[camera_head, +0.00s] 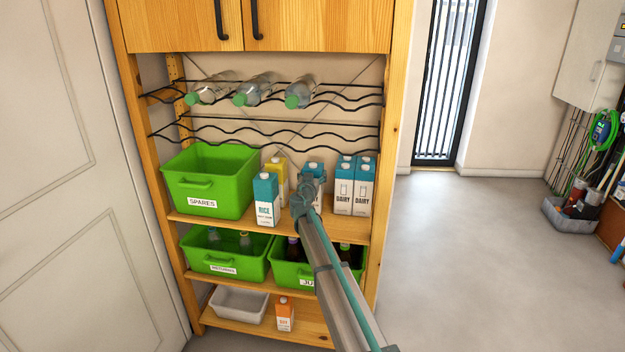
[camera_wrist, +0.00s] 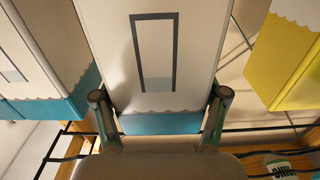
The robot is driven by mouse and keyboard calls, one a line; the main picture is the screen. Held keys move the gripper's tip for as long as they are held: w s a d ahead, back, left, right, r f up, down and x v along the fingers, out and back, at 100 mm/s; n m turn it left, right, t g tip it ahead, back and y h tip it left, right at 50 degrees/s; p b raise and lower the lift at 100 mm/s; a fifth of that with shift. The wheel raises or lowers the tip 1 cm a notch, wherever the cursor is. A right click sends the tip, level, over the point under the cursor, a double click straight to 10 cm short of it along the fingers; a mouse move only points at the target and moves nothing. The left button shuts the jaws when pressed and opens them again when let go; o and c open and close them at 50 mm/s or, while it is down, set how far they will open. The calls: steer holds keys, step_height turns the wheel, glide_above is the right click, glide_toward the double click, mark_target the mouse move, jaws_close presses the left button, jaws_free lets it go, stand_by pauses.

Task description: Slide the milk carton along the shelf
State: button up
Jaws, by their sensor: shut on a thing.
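A white milk carton with a blue top (camera_head: 315,167) stands on the middle shelf (camera_head: 245,223), partly hidden behind my arm in the head view. My gripper (camera_head: 309,184) reaches it from the front. In the wrist view, which is upside down, the carton (camera_wrist: 168,60) fills the middle, with its outlined rectangle and blue band. The two fingers of my gripper (camera_wrist: 160,103) are on its two sides, shut on it. The carton looks upright. Its base is hidden by my arm in the head view, so I cannot see its contact with the shelf.
Two dairy cartons (camera_head: 354,187) stand to its right. A yellow carton (camera_head: 280,170) and a rice carton (camera_head: 266,201) stand to its left, beside the green spares bin (camera_head: 208,182). A wire rack with bottles (camera_head: 256,92) is above; the right shelf post (camera_head: 388,150) bounds the shelf.

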steer(key=shift+w+d+b, duration=0.15)
steer(key=shift+w+b, duration=1.05)
steer(key=shift+w, duration=0.7)
steer(key=o, duration=1.9)
steer(key=shift+c, duration=0.2)
